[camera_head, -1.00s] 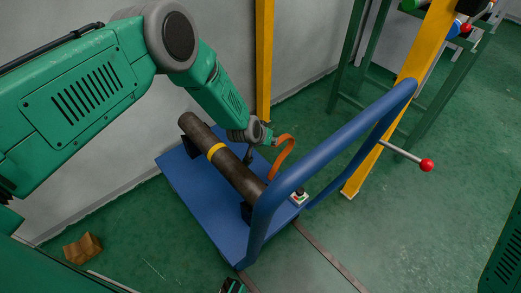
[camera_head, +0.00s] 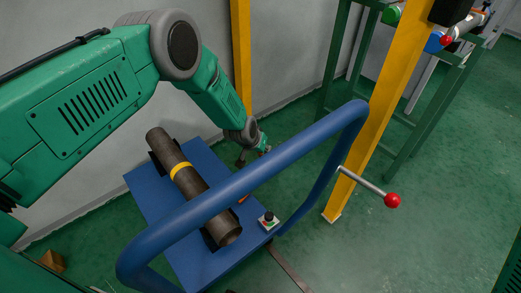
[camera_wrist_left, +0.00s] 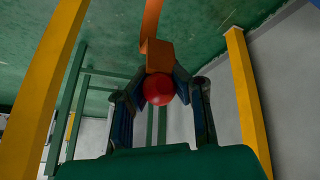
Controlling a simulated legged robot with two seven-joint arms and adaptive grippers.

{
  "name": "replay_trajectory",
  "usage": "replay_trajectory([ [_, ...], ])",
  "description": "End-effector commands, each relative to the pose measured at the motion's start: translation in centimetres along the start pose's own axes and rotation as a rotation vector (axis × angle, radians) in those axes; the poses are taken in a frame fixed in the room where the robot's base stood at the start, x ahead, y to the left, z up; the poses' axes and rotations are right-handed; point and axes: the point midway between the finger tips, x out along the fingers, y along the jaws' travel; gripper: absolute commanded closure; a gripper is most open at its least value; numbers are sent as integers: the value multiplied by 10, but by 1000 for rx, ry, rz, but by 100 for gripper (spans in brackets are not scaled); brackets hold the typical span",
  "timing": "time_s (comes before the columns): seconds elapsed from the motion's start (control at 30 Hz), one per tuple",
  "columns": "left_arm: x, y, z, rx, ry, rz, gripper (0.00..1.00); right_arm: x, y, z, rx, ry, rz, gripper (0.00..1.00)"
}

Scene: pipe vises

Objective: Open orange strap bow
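The orange strap bow (camera_wrist_left: 152,22) comes down from the top of the left wrist view to an orange block with a red ball at its end. My left gripper (camera_wrist_left: 158,80) has its fingers closed in on both sides of that block and ball. In the head view my left gripper (camera_head: 264,149) is at the far right side of the blue cart. Only a small orange piece shows there, behind the blue handle; most of the bow is hidden. A dark pipe (camera_head: 203,196) with a yellow band lies on the cart. My right gripper is not in view.
The cart's thick blue handle (camera_head: 230,188) crosses in front of the pipe. A yellow post (camera_head: 375,125) and a lever with a red ball (camera_head: 391,200) stand to the right.

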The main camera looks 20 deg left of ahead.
Motion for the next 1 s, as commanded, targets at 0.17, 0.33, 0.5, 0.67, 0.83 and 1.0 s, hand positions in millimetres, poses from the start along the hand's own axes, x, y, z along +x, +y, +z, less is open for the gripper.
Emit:
replay_trajectory([
  [0.17, 17, -2, -14, 2, 27, -17, 100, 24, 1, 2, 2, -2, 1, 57],
  [0.33, 25, 3, -18, 0, 26, -8, 100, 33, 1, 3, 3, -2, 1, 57],
  [0.5, 27, 6, -20, -1, 24, -5, 100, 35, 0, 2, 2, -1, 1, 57],
  [0.67, 26, 7, -21, 1, 23, -9, 100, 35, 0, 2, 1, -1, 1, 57],
  [0.83, 26, 8, -21, 2, 23, -10, 100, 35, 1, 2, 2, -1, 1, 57],
  [1.0, 26, 7, -19, 0, 20, -8, 59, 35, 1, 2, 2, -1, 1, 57],
])
